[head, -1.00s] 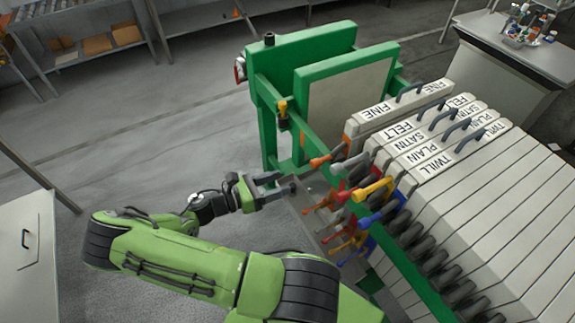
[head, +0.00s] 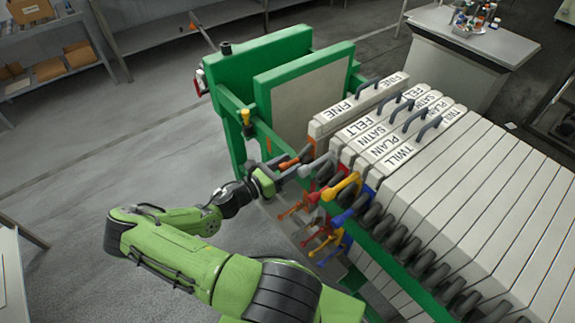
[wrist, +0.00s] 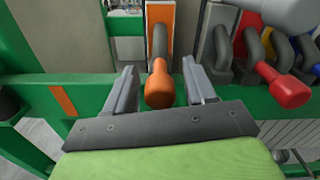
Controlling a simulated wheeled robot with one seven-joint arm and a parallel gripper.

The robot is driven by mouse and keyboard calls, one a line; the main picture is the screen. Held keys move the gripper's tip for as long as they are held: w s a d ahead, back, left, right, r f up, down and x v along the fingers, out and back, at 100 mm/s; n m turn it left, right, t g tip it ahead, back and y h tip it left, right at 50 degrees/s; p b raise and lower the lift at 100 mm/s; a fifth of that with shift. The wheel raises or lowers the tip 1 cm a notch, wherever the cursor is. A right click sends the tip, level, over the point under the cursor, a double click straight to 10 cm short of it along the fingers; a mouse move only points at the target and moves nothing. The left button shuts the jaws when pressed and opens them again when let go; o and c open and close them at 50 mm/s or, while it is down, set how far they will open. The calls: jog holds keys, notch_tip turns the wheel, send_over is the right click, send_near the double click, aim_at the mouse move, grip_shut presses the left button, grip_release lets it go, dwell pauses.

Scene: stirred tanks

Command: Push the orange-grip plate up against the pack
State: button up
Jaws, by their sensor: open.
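The orange-grip plate (head: 352,110), labelled FINE, hangs upright between the green-framed end plate and the pack (head: 440,170), with a narrow gap to the pack. Its orange grip (wrist: 159,88) sticks out toward me in the wrist view. My gripper (head: 282,168) is open, with one finger on each side of that grip; I cannot tell whether either finger touches it. The pack's nearest plates are labelled FELT, SATIN, PLAIN and TWILL. In the head view, the orange grip is partly hidden by the fingers.
Red (wrist: 290,92), yellow (head: 342,186) and blue (head: 348,213) grips stick out from the pack just right of my gripper. The floor (head: 120,170) left of the frame is clear. A cluttered bench (head: 475,45) stands behind.

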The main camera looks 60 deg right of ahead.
jog(key=shift+c, duration=0.2)
grip_shut()
dwell(0.3)
